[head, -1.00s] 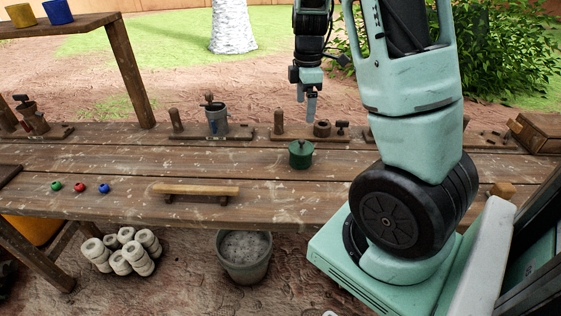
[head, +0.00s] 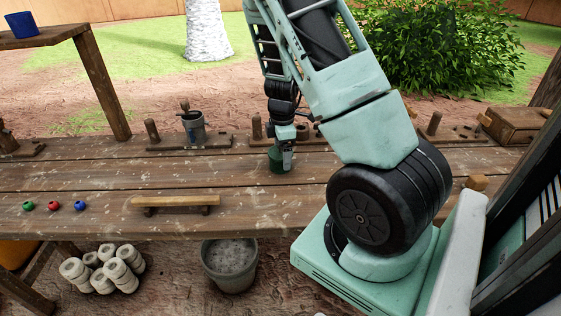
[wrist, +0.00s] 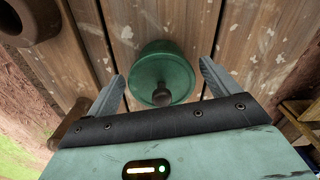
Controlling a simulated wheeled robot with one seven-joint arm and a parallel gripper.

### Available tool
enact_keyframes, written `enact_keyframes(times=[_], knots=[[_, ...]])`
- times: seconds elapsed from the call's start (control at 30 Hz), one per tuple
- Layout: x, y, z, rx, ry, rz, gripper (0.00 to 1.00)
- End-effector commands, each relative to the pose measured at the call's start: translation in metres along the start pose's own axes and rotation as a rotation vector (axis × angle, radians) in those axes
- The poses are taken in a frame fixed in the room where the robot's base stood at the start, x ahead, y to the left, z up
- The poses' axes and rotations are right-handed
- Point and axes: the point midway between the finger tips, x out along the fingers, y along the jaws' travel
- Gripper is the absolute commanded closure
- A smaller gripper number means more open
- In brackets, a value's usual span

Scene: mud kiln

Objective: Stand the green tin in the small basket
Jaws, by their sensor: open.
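The green tin (head: 277,160) stands upright on the wooden table, partly hidden behind my gripper in the head view. In the wrist view the tin (wrist: 163,66) shows from above, with a dark round knob on its lid. My gripper (wrist: 162,80) is open, with one finger on each side of the tin's near part. I cannot tell whether the fingers touch it. In the head view my gripper (head: 287,160) is low at the tin. I cannot make out a small basket in these frames.
A wooden bar on feet (head: 175,202) and red, green and blue balls lie near the table's front edge. Wooden racks with pegs and a grey cup (head: 192,127) line the back. A wooden box (head: 516,124) stands at the back right. A grey bucket (head: 229,268) is below.

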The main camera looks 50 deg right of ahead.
Motion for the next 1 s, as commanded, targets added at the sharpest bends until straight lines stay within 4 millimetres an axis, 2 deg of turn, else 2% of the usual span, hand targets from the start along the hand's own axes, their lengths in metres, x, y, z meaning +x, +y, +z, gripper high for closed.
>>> enact_keyframes(times=[0.1,0.2,0.47,0.5,0.63,0.73,0.77,1.0], knots=[[0.018,-0.002,0.0,0.002,0.0,-0.003,0.12],[0.027,-0.001,0.0,0.001,0.0,-0.001,0.12],[0.03,-0.001,0.0,0.0,0.001,0.001,0.12],[0.03,-0.001,0.0,0.0,0.001,0.001,0.18],[0.03,-0.001,0.0,0.0,0.001,0.001,0.54],[0.03,-0.001,0.0,0.0,0.001,0.001,0.54],[0.03,-0.001,0.0,0.0,0.001,0.001,0.57],[0.023,0.0,-0.001,-0.001,0.002,0.002,0.58]])
